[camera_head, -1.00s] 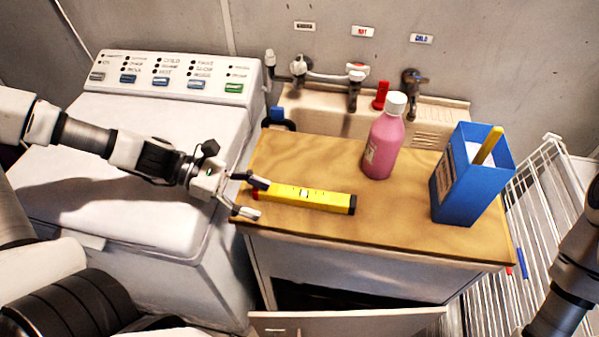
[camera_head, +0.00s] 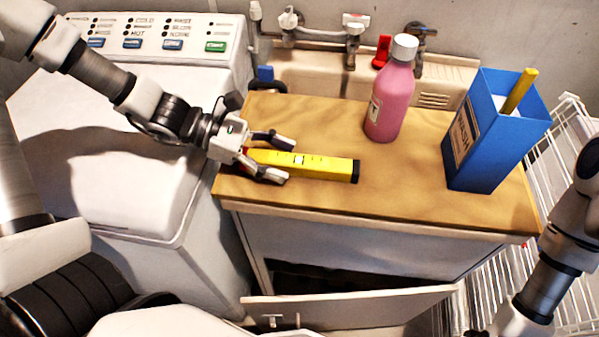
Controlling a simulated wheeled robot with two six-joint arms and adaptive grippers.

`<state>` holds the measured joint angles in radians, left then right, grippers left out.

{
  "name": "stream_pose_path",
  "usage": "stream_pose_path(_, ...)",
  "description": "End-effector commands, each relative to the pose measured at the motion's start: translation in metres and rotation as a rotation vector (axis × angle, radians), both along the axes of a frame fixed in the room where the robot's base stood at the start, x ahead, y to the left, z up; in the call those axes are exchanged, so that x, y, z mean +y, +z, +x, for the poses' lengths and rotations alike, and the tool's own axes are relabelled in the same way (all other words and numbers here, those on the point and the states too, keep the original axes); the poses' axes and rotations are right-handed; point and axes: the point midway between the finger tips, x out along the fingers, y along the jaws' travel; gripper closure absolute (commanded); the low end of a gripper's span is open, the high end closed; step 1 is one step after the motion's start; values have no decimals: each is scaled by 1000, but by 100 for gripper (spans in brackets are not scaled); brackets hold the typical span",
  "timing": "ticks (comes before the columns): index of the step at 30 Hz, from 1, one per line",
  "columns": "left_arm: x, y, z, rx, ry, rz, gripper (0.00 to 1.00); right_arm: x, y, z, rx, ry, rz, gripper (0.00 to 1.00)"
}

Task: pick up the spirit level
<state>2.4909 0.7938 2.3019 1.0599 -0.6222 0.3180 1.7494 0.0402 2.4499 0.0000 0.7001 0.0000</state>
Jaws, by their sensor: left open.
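The yellow spirit level (camera_head: 325,167) lies flat on the wooden board over the sink cabinet, with a black cap at its right end. My left gripper (camera_head: 283,158) comes in from the left and is open. Its two fingers lie on either side of the level's left part, one behind and one in front. I cannot tell whether they touch it. The level's left end is partly hidden by the gripper. My right arm (camera_head: 560,255) shows at the right edge; its gripper fingers are not in view.
On the wooden board (camera_head: 400,205) stand a pink bottle (camera_head: 389,100) and a blue box (camera_head: 490,140) with a yellow stick in it. A washing machine (camera_head: 110,130) is at the left. A wire rack (camera_head: 570,150) is at the right. A cabinet door (camera_head: 350,308) hangs open below.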

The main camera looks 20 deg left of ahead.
Motion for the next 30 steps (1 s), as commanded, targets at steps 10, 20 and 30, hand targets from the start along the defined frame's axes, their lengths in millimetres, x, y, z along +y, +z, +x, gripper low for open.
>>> stream_pose_path(10,-4,-1,1,-1,2,-1,57,0,-2,0,-1,0,0,60)
stream_pose_path(20,-4,-1,1,0,2,-1,100,0,-2,0,-1,0,0,60)
stream_pose_path(30,-4,17,1,-4,2,-1,100,0,3,0,0,0,0,60)
